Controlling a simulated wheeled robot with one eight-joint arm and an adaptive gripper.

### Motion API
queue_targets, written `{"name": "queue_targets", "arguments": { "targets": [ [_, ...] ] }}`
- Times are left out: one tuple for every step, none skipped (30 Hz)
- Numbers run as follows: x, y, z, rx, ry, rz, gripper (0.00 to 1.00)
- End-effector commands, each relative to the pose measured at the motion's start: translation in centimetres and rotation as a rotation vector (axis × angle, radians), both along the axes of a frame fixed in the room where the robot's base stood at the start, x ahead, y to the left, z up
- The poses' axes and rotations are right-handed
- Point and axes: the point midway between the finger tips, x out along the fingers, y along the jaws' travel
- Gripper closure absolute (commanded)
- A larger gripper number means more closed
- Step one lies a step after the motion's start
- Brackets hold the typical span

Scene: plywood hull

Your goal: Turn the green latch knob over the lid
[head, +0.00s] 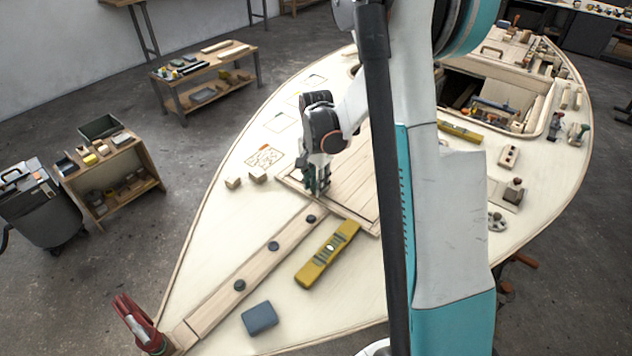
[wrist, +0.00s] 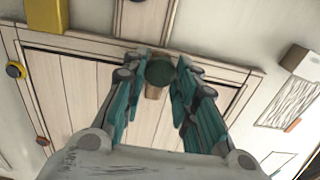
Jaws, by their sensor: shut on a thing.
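The green latch knob (wrist: 160,73) shows in the wrist view between my gripper's (wrist: 158,85) teal fingers, with a small wooden piece under it at the lid's edge. My fingers are closed in on the knob from both sides. The planked wooden lid (wrist: 75,110) lies flat inside its frame; it also shows in the head view (head: 345,190). In the head view my gripper (head: 318,190) reaches down at the lid's left corner, and the knob is hidden behind the fingers there.
A yellow level (head: 328,254) and a blue-grey block (head: 259,319) lie on the deck in front of the lid. A plank (head: 257,262) with dark knobs runs toward a red clamp (head: 138,325).

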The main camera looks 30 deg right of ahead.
Motion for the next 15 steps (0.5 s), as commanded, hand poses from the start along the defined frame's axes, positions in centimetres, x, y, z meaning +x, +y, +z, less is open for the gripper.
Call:
{"name": "queue_targets", "arguments": {
  "targets": [
    [0.02, 0.00, 0.00, 0.000, -0.001, 0.000, 0.67],
    [0.02, 0.00, 0.00, 0.000, -0.001, 0.000, 0.60],
    [0.02, 0.00, 0.00, 0.000, -0.001, 0.000, 0.52],
    [0.02, 0.00, 0.00, 0.000, 0.000, 0.000, 0.52],
    [0.02, 0.00, 0.00, 0.000, 0.000, 0.000, 0.52],
    [0.02, 0.00, 0.00, 0.000, 0.000, 0.000, 0.52],
    [0.02, 0.00, 0.00, 0.000, 0.000, 0.000, 0.52],
    [0.01, -0.01, 0.00, 0.000, 0.000, 0.000, 0.52],
    [0.01, -0.01, 0.00, 0.000, 0.000, 0.001, 0.52],
    [0.01, -0.01, 0.00, 0.000, 0.000, 0.001, 0.52],
    [0.01, 0.00, 0.00, 0.000, 0.000, 0.001, 0.52],
    [0.01, 0.00, 0.02, 0.000, 0.000, 0.001, 0.52],
    [0.01, 0.00, 0.07, 0.000, 0.000, 0.001, 0.52],
    [0.01, -0.01, 0.16, 0.000, 0.000, 0.001, 0.52],
    [0.02, 0.00, 0.38, 0.000, 0.000, 0.001, 0.52]
  ]
}}
